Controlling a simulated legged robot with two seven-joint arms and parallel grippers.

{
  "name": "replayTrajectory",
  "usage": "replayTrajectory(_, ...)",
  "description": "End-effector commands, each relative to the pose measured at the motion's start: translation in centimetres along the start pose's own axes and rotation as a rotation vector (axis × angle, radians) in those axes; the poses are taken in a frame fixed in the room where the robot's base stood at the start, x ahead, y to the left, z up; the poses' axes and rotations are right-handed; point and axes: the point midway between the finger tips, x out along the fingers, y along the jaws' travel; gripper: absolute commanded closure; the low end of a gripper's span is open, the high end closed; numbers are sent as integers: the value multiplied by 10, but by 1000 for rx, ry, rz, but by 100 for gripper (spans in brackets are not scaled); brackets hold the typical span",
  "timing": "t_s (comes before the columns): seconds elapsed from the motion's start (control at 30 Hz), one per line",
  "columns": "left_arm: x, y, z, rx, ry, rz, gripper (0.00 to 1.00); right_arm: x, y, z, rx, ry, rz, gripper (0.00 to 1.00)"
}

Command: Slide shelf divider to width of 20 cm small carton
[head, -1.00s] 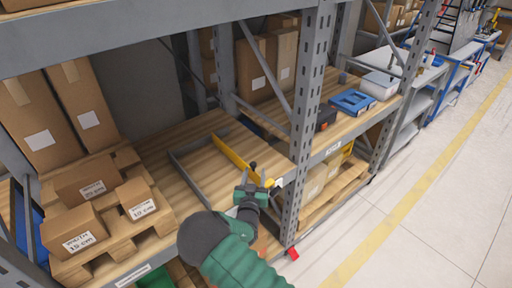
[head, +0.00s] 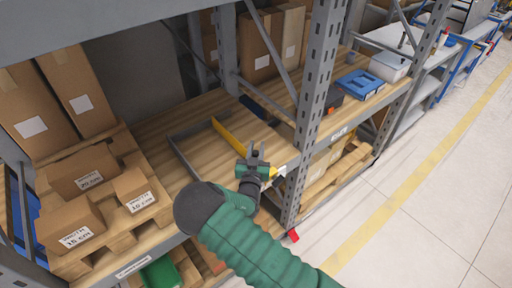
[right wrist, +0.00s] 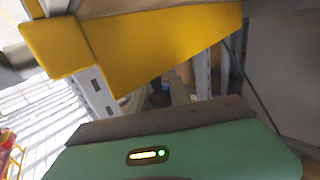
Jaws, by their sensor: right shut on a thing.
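The yellow shelf divider (head: 229,134) stands on the wooden shelf, to the right of a grey bar frame (head: 183,157). My right gripper (head: 256,153) is at the divider's front end, shut on it; the fingertips are partly hidden. The divider's yellow panel (right wrist: 155,50) fills the top of the right wrist view. The 20 cm small carton (head: 83,170) sits at the back of the pallet on the left, apart from the divider. My left gripper is not in view.
A 10 cm carton (head: 134,188) and a 15 cm carton (head: 70,224) share the pallet (head: 128,232). A grey rack upright (head: 312,110) stands right of my gripper. A blue bin (head: 358,82) lies farther right. Shelf boards between pallet and frame are bare.

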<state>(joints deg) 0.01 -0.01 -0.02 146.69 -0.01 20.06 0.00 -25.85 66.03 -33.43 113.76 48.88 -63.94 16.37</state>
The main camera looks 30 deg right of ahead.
Motion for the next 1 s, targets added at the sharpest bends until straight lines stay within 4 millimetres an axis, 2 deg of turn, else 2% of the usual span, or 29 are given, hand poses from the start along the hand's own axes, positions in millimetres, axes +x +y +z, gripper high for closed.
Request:
replayTrajectory(0.03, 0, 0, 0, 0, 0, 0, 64, 0, -2, 0, 1, 0, -5, 93)
replayTrajectory(0.1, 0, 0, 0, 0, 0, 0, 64, 0, -2, 0, 2, 0, -6, 100)
replayTrajectory(1.0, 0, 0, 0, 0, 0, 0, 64, 0, -3, 2, 0, -5, -7, 100)
